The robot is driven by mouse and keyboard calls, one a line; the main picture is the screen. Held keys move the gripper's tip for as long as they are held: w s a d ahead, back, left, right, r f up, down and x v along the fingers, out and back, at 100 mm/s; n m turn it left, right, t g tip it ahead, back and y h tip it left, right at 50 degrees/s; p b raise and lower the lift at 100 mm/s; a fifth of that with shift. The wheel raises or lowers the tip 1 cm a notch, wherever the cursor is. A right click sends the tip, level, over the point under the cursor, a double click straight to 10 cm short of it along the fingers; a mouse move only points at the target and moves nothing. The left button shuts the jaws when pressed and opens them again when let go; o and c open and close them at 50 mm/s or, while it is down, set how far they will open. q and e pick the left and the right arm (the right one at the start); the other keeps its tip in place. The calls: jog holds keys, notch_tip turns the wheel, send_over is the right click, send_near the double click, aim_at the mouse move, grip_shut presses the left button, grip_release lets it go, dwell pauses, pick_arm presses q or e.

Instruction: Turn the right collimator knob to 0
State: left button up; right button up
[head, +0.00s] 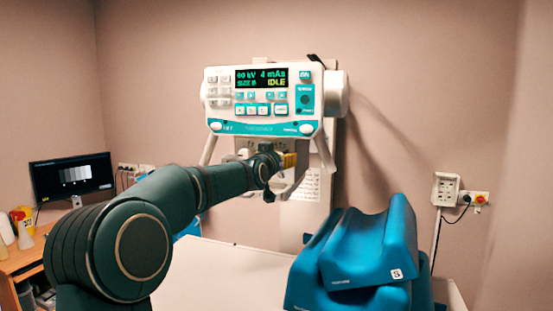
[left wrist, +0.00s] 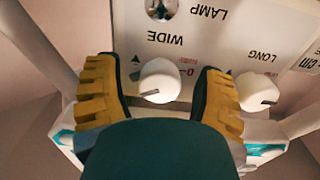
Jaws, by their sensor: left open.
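The collimator face (left wrist: 205,50) fills the left wrist view with its lettering upside down. The white knob (left wrist: 160,78) beside the word WIDE is the right one when the lettering is read upright. A short dark mark shows at its lower left edge, and a red scale with a 0 is partly visible beside it. My left gripper (left wrist: 162,66) is open, its yellow-padded fingers on either side of this knob with a gap at each side. The LONG knob (left wrist: 257,92) is outside the fingers. In the head view, my left gripper (head: 288,160) is below the control console. My right gripper is not visible.
The console (head: 262,103) with an IDLE display hangs above my gripper, with slanted handles at both sides. A white tabletop (head: 220,275) lies below, with blue cushions (head: 365,250) at right. A monitor (head: 70,175) stands on a desk at left.

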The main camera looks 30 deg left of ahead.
pick_arm(q)
grip_shut()
